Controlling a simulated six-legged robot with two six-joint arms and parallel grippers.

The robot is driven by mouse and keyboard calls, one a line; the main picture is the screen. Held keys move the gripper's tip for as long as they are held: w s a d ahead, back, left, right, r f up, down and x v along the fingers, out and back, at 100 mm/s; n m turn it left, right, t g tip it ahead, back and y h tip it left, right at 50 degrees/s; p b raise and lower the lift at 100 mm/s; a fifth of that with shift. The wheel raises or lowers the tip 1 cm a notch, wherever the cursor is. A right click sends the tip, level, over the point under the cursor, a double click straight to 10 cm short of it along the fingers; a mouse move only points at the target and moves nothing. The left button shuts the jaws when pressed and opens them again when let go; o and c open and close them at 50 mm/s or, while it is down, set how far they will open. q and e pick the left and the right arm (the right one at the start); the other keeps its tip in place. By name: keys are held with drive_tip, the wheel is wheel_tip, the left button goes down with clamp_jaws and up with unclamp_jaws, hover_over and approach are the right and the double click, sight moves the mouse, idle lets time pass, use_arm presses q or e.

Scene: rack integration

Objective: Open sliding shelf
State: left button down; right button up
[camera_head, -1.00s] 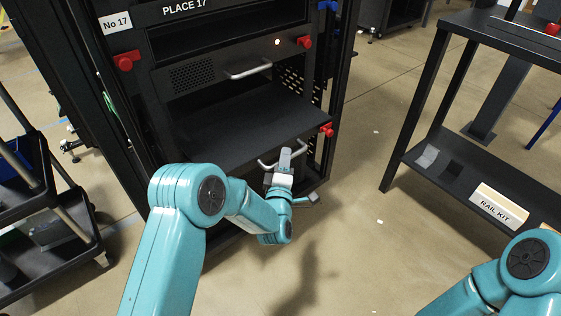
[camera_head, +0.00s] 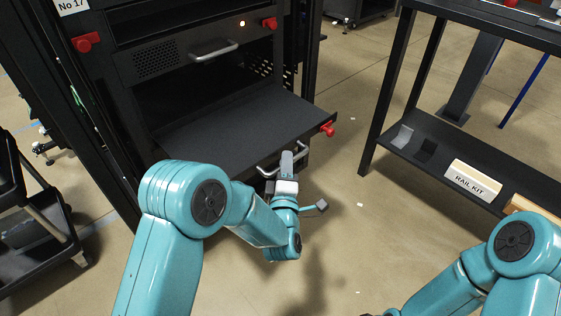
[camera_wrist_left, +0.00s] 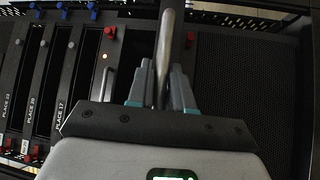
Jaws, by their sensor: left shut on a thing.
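The sliding shelf (camera_head: 240,130) is a flat black tray that sticks out of the black rack in the head view. A silver bar handle (camera_head: 268,170) is on its front. My left gripper (camera_head: 287,165) is at this handle. In the left wrist view the handle bar (camera_wrist_left: 166,50) runs between the two fingers (camera_wrist_left: 160,88), and they are shut on it. The shelf's flat top (camera_wrist_left: 245,85) shows to the right there. My right arm shows at the lower right of the head view, but its gripper is out of frame.
Above the shelf is a drawer with a silver handle (camera_head: 214,51) and red knobs (camera_head: 270,23). A black table (camera_head: 425,150) with a "RAIL KIT" box (camera_head: 473,181) stands at the right. A black cart (camera_head: 35,225) is at the left. Floor between rack and table is clear.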

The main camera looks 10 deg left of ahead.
use_arm(q)
drive_tip(key=shift+s+d, duration=0.1)
drive_tip(key=shift+d, duration=0.05)
drive_tip(key=c, duration=1.1)
unclamp_jaws()
drive_tip(key=s, duration=0.5)
drive_tip(key=s+d+f+b, duration=0.1)
drive_tip(key=s, duration=0.4)
drive_tip(key=s+f, duration=0.1)
drive_tip(key=s, duration=0.5)
drive_tip(key=shift+d+f+b, duration=0.15)
drive_tip(key=shift+d+b, duration=0.25)
